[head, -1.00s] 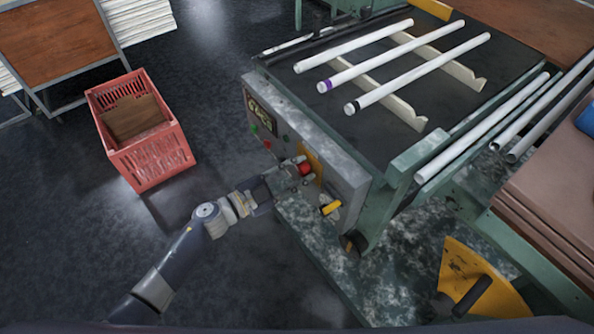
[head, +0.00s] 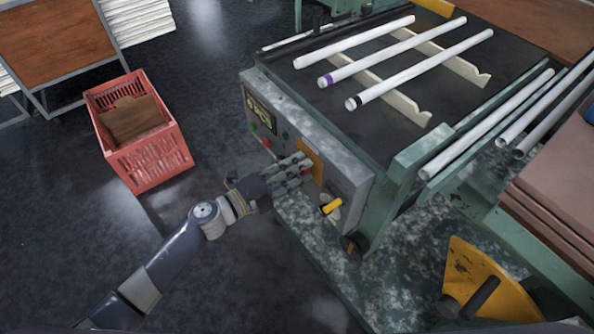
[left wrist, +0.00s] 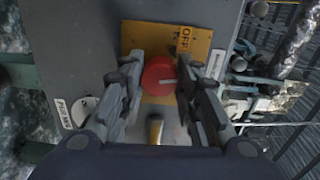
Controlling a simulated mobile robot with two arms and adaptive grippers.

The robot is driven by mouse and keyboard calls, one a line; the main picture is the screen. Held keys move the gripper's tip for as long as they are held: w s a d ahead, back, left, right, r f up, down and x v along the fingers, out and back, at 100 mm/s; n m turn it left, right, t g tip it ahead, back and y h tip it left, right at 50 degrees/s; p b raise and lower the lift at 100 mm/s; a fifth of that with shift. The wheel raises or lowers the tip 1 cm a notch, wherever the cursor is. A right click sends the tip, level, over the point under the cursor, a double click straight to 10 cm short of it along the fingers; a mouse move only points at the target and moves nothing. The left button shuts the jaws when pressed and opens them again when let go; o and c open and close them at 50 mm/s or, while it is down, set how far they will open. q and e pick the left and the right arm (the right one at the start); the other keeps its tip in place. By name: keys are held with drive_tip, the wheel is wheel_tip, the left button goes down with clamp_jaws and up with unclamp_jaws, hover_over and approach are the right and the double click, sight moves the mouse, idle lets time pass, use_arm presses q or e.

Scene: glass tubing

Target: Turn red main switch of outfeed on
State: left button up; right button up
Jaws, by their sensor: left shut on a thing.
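The red main switch (left wrist: 158,75) is a round red knob on a yellow plate (left wrist: 192,40) marked OFF, on the grey control panel. A short white mark on the knob points to the right in the left wrist view. My left gripper (left wrist: 159,82) has a finger on each side of the knob and is shut on it. In the head view my left gripper (head: 301,168) is at the panel front and mostly hides the knob. My right gripper is in neither view.
A yellow handle (head: 331,206) sticks out of the panel near my gripper. Green and red buttons (head: 266,142) are left of it. White tubes (head: 370,51) lie on the machine top. A red crate (head: 150,158) stands on the floor at left.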

use_arm(q)
drive_tip(key=shift+f+m+b, duration=0.1)
drive_tip(key=shift+m+b, duration=0.25)
drive_tip(key=shift+m, duration=0.65)
drive_tip(key=o, duration=1.1)
drive_tip(key=shift+a, duration=0.1)
drive_tip(key=v, duration=1.2)
